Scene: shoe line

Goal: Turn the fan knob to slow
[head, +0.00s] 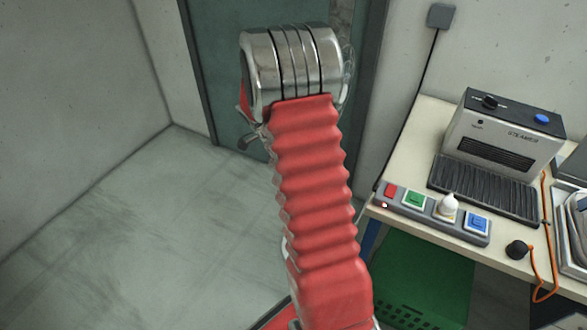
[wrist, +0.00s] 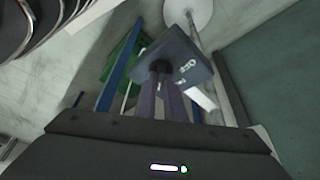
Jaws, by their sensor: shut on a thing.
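In the wrist view, a dark grey control box (wrist: 190,52) with pale markings on its face is mounted by a light pole. My gripper's two purple-grey fingers (wrist: 161,70) reach up to this face. They are shut on a small dark round knob (wrist: 160,66), which the fingertips partly cover. In the head view, the gripper and this box are hidden or out of frame.
A workbench (head: 412,150) stands at the right, with a grey machine (head: 500,130) and a strip of coloured buttons (head: 433,217). A green crate (head: 425,275) is below it. The floor (head: 150,240) at the left is clear. A white round disc (wrist: 190,10) joins the pole.

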